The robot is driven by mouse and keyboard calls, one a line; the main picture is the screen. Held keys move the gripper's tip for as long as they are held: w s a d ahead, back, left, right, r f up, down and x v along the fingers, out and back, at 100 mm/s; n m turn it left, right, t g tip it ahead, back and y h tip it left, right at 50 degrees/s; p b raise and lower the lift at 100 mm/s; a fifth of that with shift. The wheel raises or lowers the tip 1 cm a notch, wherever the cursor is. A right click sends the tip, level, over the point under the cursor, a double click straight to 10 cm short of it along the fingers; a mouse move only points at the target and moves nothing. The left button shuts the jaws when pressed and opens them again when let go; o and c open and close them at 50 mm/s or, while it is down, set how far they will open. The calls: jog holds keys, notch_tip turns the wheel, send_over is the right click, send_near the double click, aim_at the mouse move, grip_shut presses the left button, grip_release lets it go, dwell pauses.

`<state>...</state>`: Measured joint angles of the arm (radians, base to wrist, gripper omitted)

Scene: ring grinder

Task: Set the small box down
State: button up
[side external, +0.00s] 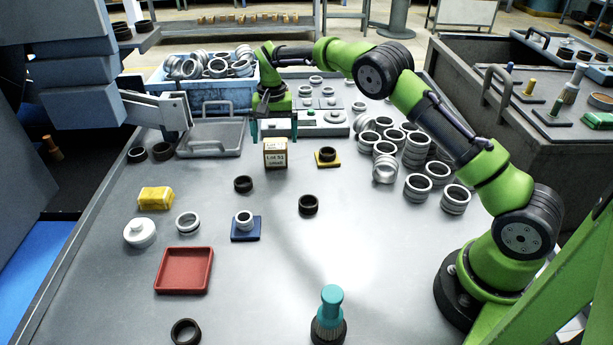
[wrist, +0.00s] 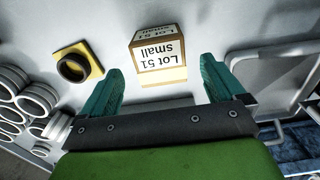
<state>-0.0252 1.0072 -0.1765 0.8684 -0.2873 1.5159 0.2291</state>
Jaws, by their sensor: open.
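The small box (side external: 276,153) is a brown carton with a white label reading "Lot 51 small". It appears to stand upright on the grey table (side external: 330,245), towards the back middle. In the wrist view the box (wrist: 158,48) lies just beyond the fingertips, roughly centred between them. My gripper (side external: 275,131) has teal fingers spread wide, one to each side of the box, just behind and above it in the side view. The wrist view shows the gripper (wrist: 160,82) open, with a gap between each finger and the box.
A yellow pad with a dark ring (side external: 327,156) lies right of the box. Stacked metal rings (side external: 415,150) stand farther right. A grey tray (side external: 212,137) is on the left. A red tray (side external: 184,270) and a teal brush (side external: 330,310) are nearer the front. The table's middle is mostly free.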

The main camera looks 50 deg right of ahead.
notch_tip(320, 180, up, 7)
notch_tip(320, 180, up, 9)
jog(key=n+t, duration=0.1)
jog(key=t, duration=0.1)
send_over(276, 144)
jog(key=s, duration=0.5)
jog(key=s+a+r+n+t+y, duration=0.1)
jog(key=s+a+r+t+y, duration=0.15)
jog(key=s+r, duration=0.55)
jog(key=s+a+f+n+t, duration=0.1)
jog(key=s+f, duration=0.2)
jog(key=s, duration=0.7)
jog(key=s+a+f+n+t, duration=0.1)
jog(key=s+a+f+n, duration=0.1)
jog(key=s, duration=0.9)
jog(key=shift+a+f+t, duration=0.3)
jog(key=shift+f+t, duration=0.05)
jog(key=shift+f, duration=0.2)
jog(key=shift+h, duration=0.25)
